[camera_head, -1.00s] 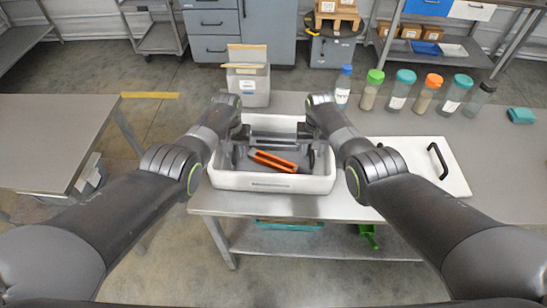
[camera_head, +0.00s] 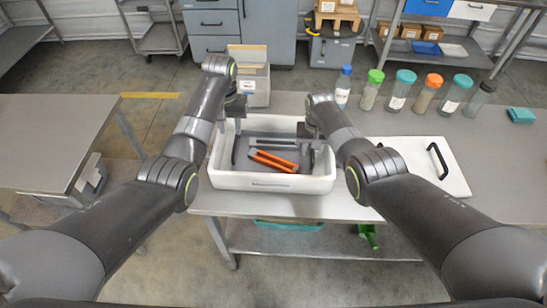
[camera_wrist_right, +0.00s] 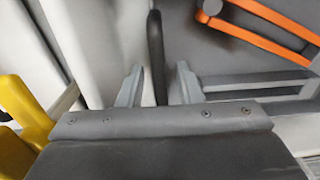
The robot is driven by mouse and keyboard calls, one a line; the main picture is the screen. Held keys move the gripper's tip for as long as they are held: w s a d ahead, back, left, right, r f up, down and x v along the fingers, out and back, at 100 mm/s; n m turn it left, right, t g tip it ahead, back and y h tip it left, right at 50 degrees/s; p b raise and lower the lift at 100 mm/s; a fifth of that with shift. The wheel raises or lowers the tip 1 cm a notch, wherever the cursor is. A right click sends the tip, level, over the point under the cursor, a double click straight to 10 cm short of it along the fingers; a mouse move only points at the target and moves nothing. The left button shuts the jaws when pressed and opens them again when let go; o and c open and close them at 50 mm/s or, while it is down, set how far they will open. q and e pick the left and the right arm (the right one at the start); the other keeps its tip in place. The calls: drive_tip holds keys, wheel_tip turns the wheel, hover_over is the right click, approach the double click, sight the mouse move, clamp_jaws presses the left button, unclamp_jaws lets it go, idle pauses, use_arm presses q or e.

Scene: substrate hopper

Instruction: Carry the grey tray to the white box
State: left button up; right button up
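The white box (camera_head: 272,183) stands on the metal table in the head view. The grey tray (camera_head: 285,149) lies inside it, with dark upright handles at its sides. An orange object (camera_head: 273,163) lies in the tray. My left gripper (camera_head: 237,124) is raised at the box's back left corner, apart from the tray; its fingers are too small to judge. My right gripper (camera_head: 312,140) is at the tray's right side. In the right wrist view its fingers (camera_wrist_right: 157,88) stand apart, with a dark tray handle (camera_wrist_right: 155,50) between them and gaps on both sides.
A white lid (camera_head: 420,160) with a black handle lies right of the box. Several capped bottles (camera_head: 400,90) stand behind it. A grey bin (camera_head: 249,82) stands at the back left. A teal block (camera_head: 521,115) lies far right.

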wheel_tip(320, 180, up, 12)
idle(0.6)
idle(0.5)
